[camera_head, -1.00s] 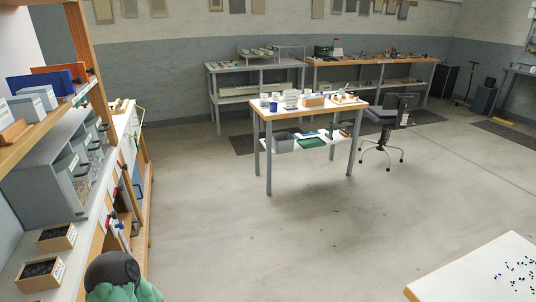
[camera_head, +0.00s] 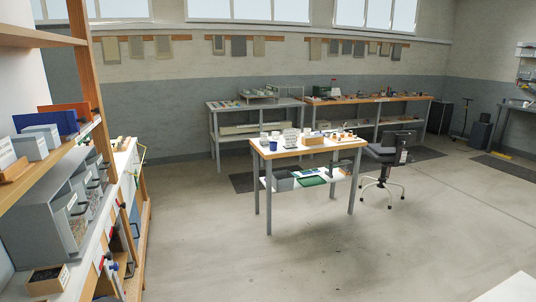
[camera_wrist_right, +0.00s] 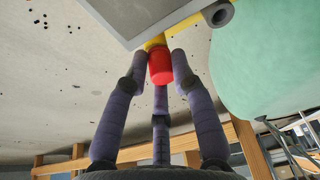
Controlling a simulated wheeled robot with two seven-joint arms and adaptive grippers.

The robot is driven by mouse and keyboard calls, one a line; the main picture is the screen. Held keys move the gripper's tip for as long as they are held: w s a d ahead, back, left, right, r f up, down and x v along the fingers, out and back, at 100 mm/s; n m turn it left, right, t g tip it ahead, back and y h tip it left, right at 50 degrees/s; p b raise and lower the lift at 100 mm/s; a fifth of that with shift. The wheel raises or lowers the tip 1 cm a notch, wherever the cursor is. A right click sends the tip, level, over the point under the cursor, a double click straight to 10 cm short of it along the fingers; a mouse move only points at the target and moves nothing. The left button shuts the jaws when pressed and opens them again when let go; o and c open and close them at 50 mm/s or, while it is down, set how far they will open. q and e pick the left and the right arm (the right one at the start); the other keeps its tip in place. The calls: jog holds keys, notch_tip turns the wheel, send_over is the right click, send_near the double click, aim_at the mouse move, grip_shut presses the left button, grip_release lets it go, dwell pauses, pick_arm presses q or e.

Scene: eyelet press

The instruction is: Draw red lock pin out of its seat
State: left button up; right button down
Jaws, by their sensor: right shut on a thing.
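The red lock pin (camera_wrist_right: 161,66) shows in the right wrist view as a short red cylinder. My right gripper (camera_wrist_right: 161,75) has its purple-grey fingers closed around it. A yellow part (camera_wrist_right: 155,42) touches the pin's far end, under the edge of a grey plate (camera_wrist_right: 130,17). Whether the pin is still inside its seat I cannot tell, as the plate and fingers hide that end. Neither gripper nor the pin shows in the head view.
A yellow bar with a dark grey round end (camera_wrist_right: 218,15) lies close to the right of the pin. In the head view, a shelf rack (camera_head: 85,120) stands at left and a small table (camera_head: 308,145) mid-room. Open floor (camera_head: 330,250) lies in front of that table.

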jog(key=shift+s+a+r+p, duration=0.3)
jog(key=shift+s+r, duration=0.15)
jog(key=shift+r, duration=0.1)
dwell(0.4)
jog(key=shift+r+p, duration=0.3)
jog(key=shift+r, duration=0.15)
jog(key=shift+p+v, duration=0.8)
jog(key=shift+v, duration=0.45)
jog(key=shift+w+a+r+p, duration=0.1)
jog(key=shift+r+p, duration=0.4)
jog(key=shift+r, duration=0.2)
jog(key=shift+w+a+r+p, duration=0.1)
jog(key=shift+r+p, duration=0.35)
jog(key=shift+r, duration=0.25)
jog(key=shift+d, duration=0.1)
